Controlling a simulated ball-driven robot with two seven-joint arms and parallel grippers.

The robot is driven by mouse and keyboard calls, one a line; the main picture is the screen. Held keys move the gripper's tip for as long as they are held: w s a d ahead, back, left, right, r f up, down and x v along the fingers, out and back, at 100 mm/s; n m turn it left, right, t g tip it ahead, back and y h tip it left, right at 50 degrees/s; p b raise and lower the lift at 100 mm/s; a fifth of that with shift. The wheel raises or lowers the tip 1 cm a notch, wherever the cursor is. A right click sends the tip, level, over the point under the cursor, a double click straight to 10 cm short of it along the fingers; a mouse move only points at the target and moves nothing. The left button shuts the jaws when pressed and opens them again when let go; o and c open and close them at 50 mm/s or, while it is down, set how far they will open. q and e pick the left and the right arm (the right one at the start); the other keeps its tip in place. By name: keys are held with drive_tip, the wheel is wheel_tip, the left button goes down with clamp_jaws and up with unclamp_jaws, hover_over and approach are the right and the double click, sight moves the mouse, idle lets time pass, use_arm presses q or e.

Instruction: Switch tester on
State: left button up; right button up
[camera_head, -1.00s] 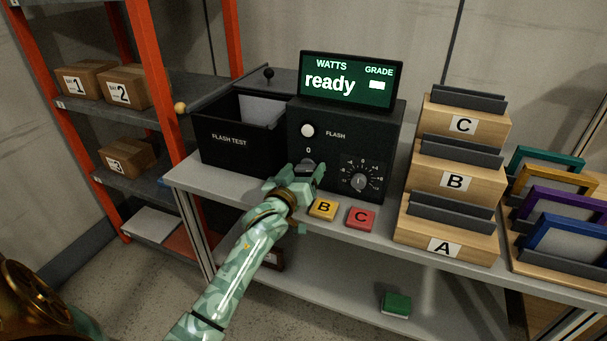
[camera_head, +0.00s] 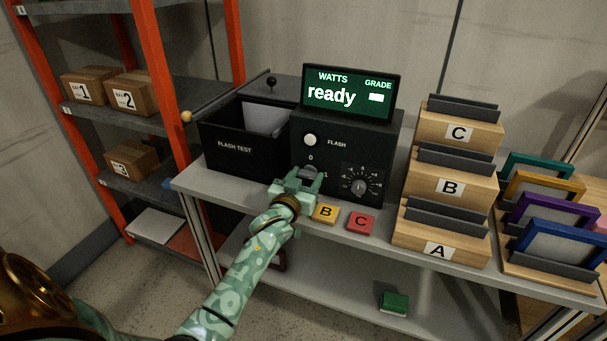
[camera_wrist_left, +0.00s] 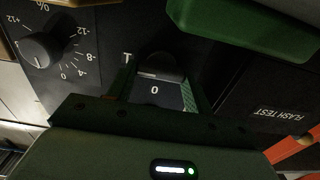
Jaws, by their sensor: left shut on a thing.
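The black flash tester (camera_head: 345,135) stands on the grey bench, its screen (camera_head: 350,95) lit green and reading "ready" under WATTS. A dark switch (camera_head: 310,170) sits below the "0" mark on its front; it also shows in the left wrist view (camera_wrist_left: 160,68) beside a "0". My left gripper (camera_head: 302,182) is at this switch, its fingers on both sides of it; in the left wrist view the gripper (camera_wrist_left: 160,88) is shut on it. The fingers partly hide the switch. My right gripper is in neither view.
A numbered dial (camera_head: 359,186) is right of the switch, and a white FLASH button (camera_head: 310,140) above it. Yellow B (camera_head: 325,213) and red C (camera_head: 360,222) blocks lie close by on the bench. Wooden trays (camera_head: 455,187) and coloured frames (camera_head: 550,210) stand at the right.

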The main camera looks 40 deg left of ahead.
use_arm(q)
drive_tip(key=o, duration=1)
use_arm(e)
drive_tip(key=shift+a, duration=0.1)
use_arm(q)
drive_tip(key=p+v, duration=0.4)
drive_tip(key=v, duration=1.2)
drive_tip(key=shift+s+f+p, duration=0.1)
drive_tip(key=shift+s+p, duration=0.1)
drive_tip(key=shift+p, duration=0.2)
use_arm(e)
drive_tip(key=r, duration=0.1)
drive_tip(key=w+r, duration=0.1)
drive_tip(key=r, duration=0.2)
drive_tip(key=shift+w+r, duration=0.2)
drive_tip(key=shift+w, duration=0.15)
